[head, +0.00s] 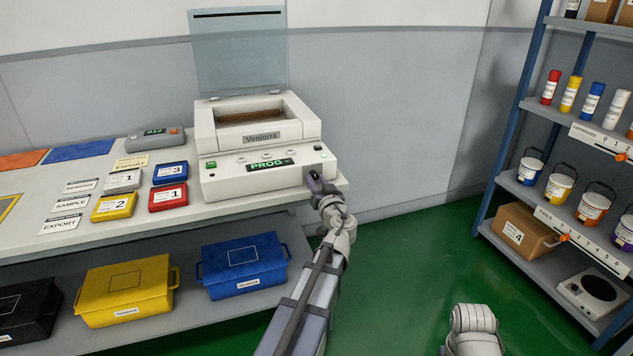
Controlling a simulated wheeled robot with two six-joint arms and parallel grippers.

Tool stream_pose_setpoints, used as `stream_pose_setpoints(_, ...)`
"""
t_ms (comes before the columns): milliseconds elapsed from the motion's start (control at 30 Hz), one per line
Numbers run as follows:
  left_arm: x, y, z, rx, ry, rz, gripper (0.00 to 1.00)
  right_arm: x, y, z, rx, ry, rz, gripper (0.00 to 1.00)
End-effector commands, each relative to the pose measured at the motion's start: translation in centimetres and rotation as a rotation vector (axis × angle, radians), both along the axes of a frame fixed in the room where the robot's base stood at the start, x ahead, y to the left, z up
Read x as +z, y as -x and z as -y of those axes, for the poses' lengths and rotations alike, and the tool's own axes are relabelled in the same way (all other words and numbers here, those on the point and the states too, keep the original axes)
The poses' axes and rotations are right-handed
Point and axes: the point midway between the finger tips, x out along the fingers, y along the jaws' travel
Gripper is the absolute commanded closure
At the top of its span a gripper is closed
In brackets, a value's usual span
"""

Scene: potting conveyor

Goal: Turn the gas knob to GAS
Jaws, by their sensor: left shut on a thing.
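The white Ventorra machine (262,135) stands at the right end of the bench with its clear lid (238,50) raised. Its front panel has a green display reading PROG (270,165), small knobs and buttons. My left gripper (313,179) is at the right end of this front panel, shut on a small part that I take to be the gas knob. The fingers cover the knob, so its pointer and any GAS mark cannot be read. Part of my right arm shows at the bottom right, but its gripper is out of the picture.
Coloured cases, including a red one (168,196), and label cards lie left of the machine. A yellow bin (126,290) and a blue bin (243,266) sit on the shelf below. A blue-framed rack (497,146) stands at right. Green floor between is clear.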

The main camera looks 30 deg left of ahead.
Motion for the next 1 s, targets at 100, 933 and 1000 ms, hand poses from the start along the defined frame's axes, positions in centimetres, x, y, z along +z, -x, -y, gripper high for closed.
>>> stream_pose_setpoints(100,0.0,-0.01,0.02,0.0,0.0,0.0,1.0,0.0,0.0,0.0,0.0,0.0,0.0,1.0)
stream_pose_setpoints(933,0.16,-0.06,0.02,-0.001,-0.346,-0.405,1.0,0.69,0.0,0.0,0.0,0.0,0.0,1.0)
stream_pose_setpoints(1000,0.16,-0.07,0.02,-0.001,-0.389,-0.455,1.0,0.75,0.01,0.0,0.0,0.0,0.0,1.0)
